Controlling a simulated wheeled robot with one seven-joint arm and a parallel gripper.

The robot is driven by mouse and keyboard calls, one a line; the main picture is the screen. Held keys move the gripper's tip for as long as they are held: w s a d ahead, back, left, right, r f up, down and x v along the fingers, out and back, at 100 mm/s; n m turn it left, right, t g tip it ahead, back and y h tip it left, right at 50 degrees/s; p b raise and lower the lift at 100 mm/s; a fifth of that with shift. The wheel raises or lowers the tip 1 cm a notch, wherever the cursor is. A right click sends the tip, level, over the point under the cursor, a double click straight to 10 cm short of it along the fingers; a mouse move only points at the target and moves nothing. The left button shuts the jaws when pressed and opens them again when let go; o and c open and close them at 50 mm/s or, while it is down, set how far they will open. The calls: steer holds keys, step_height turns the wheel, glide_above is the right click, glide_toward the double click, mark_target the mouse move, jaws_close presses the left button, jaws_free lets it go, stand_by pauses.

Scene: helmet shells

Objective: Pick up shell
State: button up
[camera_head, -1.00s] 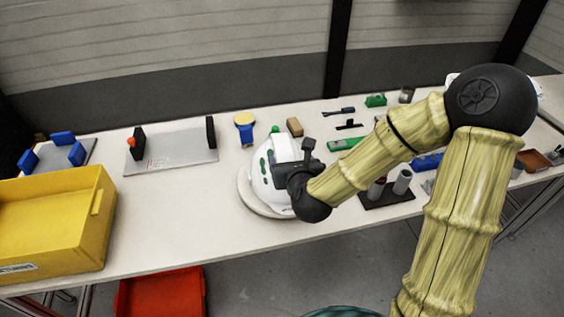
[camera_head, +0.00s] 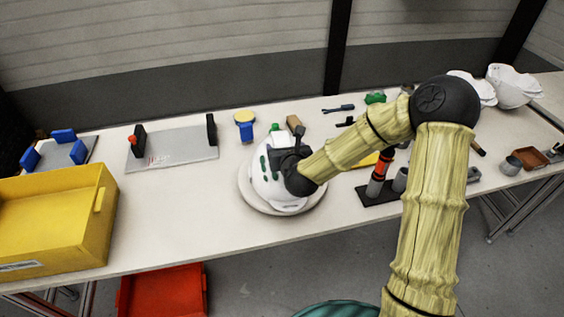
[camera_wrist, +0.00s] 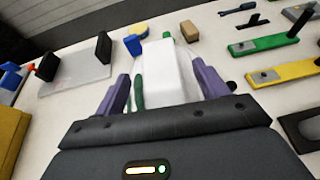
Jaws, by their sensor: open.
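A white helmet shell (camera_head: 264,188) with green slots sits on a round pale base (camera_head: 247,202) near the middle of the table. My gripper (camera_wrist: 161,72) is open, and its purple fingers stand on either side of the white shell (camera_wrist: 166,78) in the wrist view. I cannot tell whether the fingers touch it. In the head view my dark gripper body (camera_head: 287,153) is over the upper right side of the shell, and its fingertips are hidden there. More white shells (camera_head: 513,86) stand at the far right end of the table.
A yellow bin (camera_head: 62,248) stands at the left. A grey plate fixture (camera_head: 178,148) and a blue and yellow part (camera_head: 245,128) lie behind and left of the shell. A dark stand with cylinders (camera_head: 375,194) is to the right.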

mark_target(283, 142)
steer(key=p+x, duration=0.1)
steer(key=x, duration=0.3)
stand_by(0.4)
jaws_close()
step_height(283, 142, up, 10)
steer(key=shift+b, duration=0.45)
stand_by(0.3)
stand_by(0.4)
